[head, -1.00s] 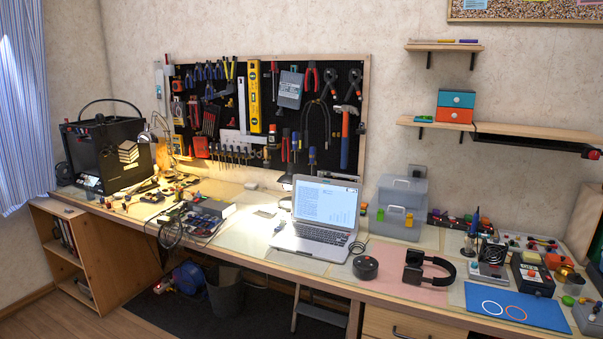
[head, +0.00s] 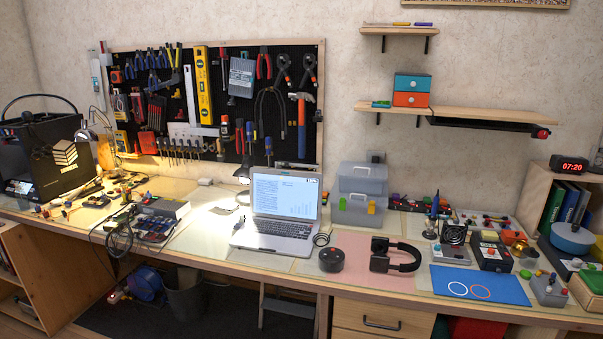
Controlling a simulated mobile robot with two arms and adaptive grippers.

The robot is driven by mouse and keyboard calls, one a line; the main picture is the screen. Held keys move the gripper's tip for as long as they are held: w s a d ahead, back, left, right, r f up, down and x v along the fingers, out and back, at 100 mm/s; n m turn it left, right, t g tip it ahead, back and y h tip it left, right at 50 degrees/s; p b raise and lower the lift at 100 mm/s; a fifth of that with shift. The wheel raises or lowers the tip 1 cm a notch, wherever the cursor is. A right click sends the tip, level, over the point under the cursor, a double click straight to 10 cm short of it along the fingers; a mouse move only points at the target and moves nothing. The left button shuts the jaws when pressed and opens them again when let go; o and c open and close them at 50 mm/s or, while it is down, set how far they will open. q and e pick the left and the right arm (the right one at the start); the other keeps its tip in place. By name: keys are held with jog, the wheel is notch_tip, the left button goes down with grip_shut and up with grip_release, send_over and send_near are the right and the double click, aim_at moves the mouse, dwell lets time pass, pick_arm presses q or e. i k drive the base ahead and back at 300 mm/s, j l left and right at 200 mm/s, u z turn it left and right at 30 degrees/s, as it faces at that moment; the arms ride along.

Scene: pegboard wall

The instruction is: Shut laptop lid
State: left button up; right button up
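The laptop (head: 280,212) stands on the workbench near its middle, with its lid (head: 286,193) open, upright and tilted slightly back. The lit screen faces me and shows a document. The keyboard base lies flat close to the bench's front edge. Neither of my grippers shows in the head view, and nothing touches the laptop lid.
A round black device (head: 332,259) and black headphones (head: 394,255) lie right of the laptop. A clear storage box (head: 358,206) stands behind on the right. Electronics and cables (head: 140,222) lie to the left.

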aim_at(289, 195)
jog(key=i+j+z, duration=0.15)
jog(key=j, duration=0.25)
jog(key=i+j+z, duration=0.15)
jog(key=j, duration=0.25)
jog(key=j+z, duration=0.15)
jog(key=j, duration=0.25)
jog(key=i, duration=0.05)
